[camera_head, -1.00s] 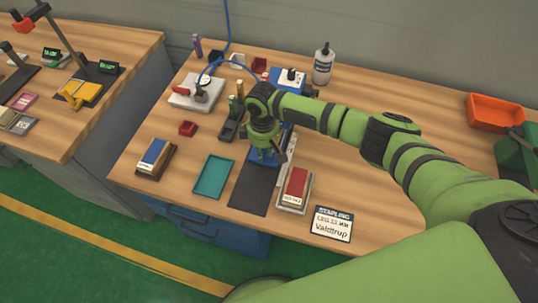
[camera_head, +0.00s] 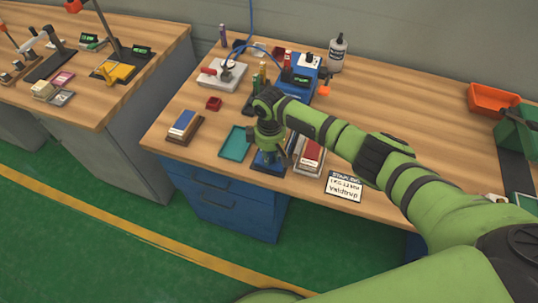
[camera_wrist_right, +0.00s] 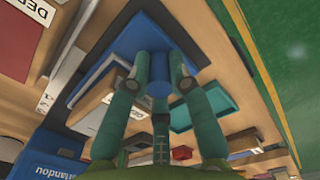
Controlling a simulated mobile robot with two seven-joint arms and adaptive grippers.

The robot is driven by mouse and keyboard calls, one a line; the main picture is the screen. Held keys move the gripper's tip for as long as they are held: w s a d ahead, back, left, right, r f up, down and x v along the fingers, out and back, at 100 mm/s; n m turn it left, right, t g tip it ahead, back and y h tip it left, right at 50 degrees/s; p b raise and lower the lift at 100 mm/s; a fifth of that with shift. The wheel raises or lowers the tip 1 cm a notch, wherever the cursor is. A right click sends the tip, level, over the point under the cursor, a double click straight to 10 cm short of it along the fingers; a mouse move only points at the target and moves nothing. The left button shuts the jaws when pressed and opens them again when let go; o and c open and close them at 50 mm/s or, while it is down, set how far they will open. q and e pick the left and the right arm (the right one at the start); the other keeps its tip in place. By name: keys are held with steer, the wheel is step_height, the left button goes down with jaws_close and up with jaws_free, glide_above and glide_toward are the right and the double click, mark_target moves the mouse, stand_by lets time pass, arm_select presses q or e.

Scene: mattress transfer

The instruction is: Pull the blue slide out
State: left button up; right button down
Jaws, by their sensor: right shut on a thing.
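The blue slide (camera_head: 265,168) lies at the front of the blue-and-dark device, near the bench's front edge, partly hidden under my right gripper (camera_head: 268,156). In the right wrist view it is a flat blue plate (camera_wrist_right: 133,36) with a round blue knob (camera_wrist_right: 158,84). My right gripper (camera_wrist_right: 160,76) is shut on the knob, one finger on each side. The blue machine body (camera_head: 298,82) stands farther back on the bench. My left gripper is not in view.
A teal tray (camera_head: 235,144) lies just left of the slide, and a red block in a holder (camera_head: 311,154) stands close on its right. A label card (camera_head: 343,186) is at the front edge. The bench right of my arm is mostly clear.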

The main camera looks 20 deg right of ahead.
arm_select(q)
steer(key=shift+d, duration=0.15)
arm_select(e)
steer(key=shift+s+f, duration=0.1)
steer(key=shift+s, duration=0.1)
steer(key=c, duration=1.4)
jaws_free()
steer(key=shift+s, duration=0.1)
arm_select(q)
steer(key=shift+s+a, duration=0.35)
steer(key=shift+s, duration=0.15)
arm_select(e)
steer(key=shift+r, duration=0.2)
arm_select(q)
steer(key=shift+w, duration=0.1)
arm_select(e)
step_height(320, 180, up, 12)
steer(key=shift+a+f, duration=0.1)
steer(key=shift+f, duration=0.05)
